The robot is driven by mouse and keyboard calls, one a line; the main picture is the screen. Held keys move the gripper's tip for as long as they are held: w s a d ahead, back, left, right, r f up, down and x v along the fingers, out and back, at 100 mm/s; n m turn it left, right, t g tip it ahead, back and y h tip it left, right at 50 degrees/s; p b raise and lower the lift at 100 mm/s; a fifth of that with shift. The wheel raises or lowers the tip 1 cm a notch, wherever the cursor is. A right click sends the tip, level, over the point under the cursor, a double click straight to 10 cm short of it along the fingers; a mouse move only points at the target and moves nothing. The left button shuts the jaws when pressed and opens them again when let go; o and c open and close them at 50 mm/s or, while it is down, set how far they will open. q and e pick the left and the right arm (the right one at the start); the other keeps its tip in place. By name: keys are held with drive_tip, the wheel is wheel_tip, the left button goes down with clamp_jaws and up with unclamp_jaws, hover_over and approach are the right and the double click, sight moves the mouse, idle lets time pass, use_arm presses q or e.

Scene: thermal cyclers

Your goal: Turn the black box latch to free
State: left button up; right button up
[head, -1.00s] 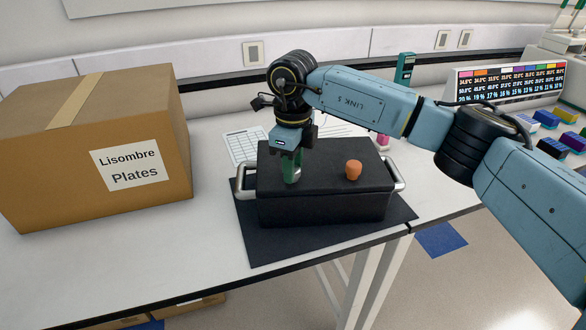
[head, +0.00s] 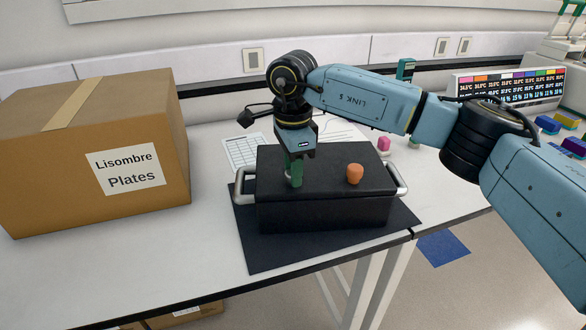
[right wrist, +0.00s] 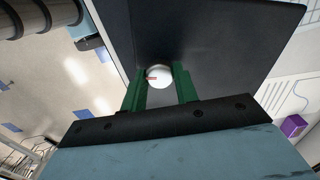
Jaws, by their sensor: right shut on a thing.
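The black box (head: 330,216) sits on a dark mat, with a metal handle at each end. My right gripper (head: 295,180) points straight down at the left part of its lid. In the right wrist view, its green fingers (right wrist: 160,84) are on either side of a round white latch knob (right wrist: 159,74) with a small red mark, and are shut on it. In the head view the fingers hide this knob. An orange knob (head: 354,174) stands on the right part of the lid. My left gripper is not in view.
A large cardboard box (head: 90,150) labelled Lisombre Plates stands to the left. Paper sheets (head: 243,151) lie behind the black box. A pink object (head: 384,144) and a display with coloured columns (head: 510,88) are at the back right. The front table edge is close to the mat (head: 290,255).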

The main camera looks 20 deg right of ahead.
idle(0.4)
drive_tip(key=o, duration=1)
wheel_tip(320, 180, up, 14)
drive_tip(key=shift+f, duration=0.25)
